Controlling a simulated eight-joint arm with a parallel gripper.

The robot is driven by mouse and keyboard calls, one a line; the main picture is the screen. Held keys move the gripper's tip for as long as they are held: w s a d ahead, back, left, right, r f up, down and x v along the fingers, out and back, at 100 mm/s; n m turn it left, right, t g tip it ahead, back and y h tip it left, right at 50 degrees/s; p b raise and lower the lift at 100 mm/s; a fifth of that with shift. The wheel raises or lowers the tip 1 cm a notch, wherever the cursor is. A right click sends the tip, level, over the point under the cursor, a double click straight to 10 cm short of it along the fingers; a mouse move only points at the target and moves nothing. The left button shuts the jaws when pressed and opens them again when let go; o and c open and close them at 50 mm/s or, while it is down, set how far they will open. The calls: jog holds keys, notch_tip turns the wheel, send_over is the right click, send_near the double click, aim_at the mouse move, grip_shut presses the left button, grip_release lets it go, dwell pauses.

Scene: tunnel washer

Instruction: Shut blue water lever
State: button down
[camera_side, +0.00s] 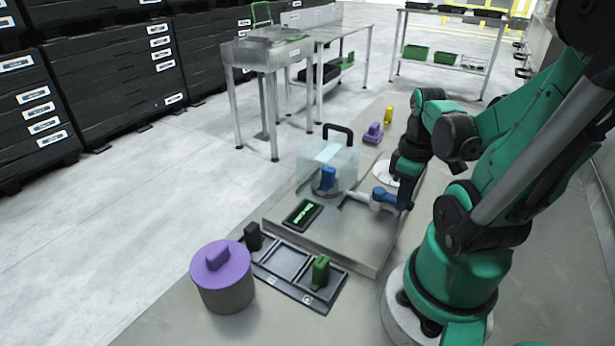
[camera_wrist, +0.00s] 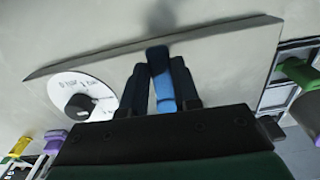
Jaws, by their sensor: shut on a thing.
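The blue water lever (camera_side: 384,195) is in the side view, at the right end of a pale pipe on the grey metal platform (camera_side: 350,240). My gripper (camera_side: 402,203) reaches down over it from the right and partly hides it. In the wrist view, the blue lever (camera_wrist: 164,92) lies between the two dark fingers of my gripper (camera_wrist: 160,75), which are shut on it. Its dark blue end sticks out past the fingertips. The lever's exact angle is hard to tell.
A clear box with a black handle (camera_side: 330,165) stands left of the lever, a blue block (camera_side: 328,178) inside. A white dial (camera_wrist: 84,98) with a black knob is beside the gripper. A purple-lidded pot (camera_side: 222,275) and a black tray with a green part (camera_side: 320,272) are in front.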

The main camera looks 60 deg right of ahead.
jog(key=shift+a, duration=0.1)
jog(key=m, duration=0.1)
jog(key=a+m, duration=0.1)
jog(key=m, duration=0.2)
jog(key=shift+w+a, duration=0.25)
jog(key=shift+a, duration=0.05)
jog(key=m, duration=0.1)
jog(key=a+m, duration=0.1)
jog(key=m, duration=0.1)
jog(key=w+m, duration=0.1)
jog(key=m, duration=0.1)
jog(key=shift+a, duration=0.25)
jog(key=m, duration=0.1)
jog(key=w+m, duration=0.1)
jog(key=m, duration=0.2)
jog(key=shift+w+a, duration=0.3)
jog(key=shift+a, duration=0.1)
jog(key=shift+w+a+m, duration=0.1)
jog(key=shift+w+m, duration=0.3)
jog(key=shift+m, duration=0.7)
jog(key=shift+w+a+m, duration=0.1)
jog(key=shift+w+m, duration=0.3)
jog(key=shift+m, duration=0.7)
jog(key=shift+d, duration=0.1)
jog(key=c, duration=0.6)
grip_release()
jog(key=shift+c, duration=0.2)
jog(key=shift+r, duration=0.1)
